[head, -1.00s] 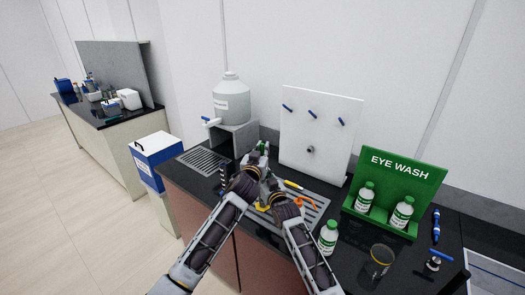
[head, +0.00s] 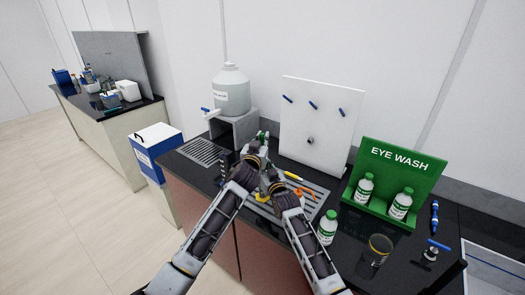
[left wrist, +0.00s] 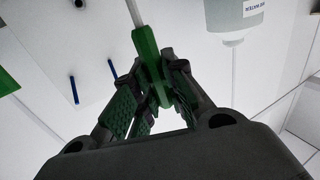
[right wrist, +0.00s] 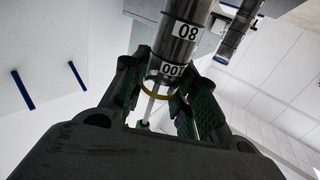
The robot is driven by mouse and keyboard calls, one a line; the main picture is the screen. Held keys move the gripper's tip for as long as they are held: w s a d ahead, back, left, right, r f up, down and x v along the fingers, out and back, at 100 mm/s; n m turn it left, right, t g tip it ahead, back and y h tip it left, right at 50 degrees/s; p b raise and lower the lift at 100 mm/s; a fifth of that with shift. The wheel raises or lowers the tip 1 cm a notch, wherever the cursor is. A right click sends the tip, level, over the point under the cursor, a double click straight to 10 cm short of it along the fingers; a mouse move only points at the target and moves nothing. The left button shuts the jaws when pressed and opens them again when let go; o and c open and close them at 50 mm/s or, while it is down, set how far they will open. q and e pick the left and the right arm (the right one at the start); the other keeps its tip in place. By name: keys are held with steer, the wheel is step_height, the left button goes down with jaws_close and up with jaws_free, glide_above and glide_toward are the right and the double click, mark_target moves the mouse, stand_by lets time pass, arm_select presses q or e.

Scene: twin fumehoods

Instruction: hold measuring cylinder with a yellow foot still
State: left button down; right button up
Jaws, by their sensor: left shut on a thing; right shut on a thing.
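The measuring cylinder (right wrist: 180,45) is clear-walled with dark number labels and a yellow ring at its near end. In the right wrist view it runs up from between the fingers of my right gripper (right wrist: 160,105), which is shut on it. A bit of yellow, likely its foot (head: 261,198), shows between my arms in the head view; most of the cylinder is hidden there. My left gripper (left wrist: 150,88) is shut on a green piece (left wrist: 149,62) with a thin pale stem. In the head view the left gripper (head: 262,138) is above the counter.
A white tank (head: 231,92) stands on a grey stand behind. A pegboard (head: 318,125), green eye wash station (head: 400,165), loose bottle (head: 327,228) and beaker (head: 378,250) are to the right.

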arm_select(q)
steer(key=shift+r, duration=1.55)
steer(key=shift+f, duration=0.1)
steer(key=shift+f, duration=1.45)
steer(key=shift+r, duration=0.1)
steer(key=shift+r, duration=1.45)
steer(key=shift+f, duration=0.15)
steer(key=shift+f, duration=1.4)
steer(key=shift+r, duration=0.1)
steer(key=shift+r, duration=1.4)
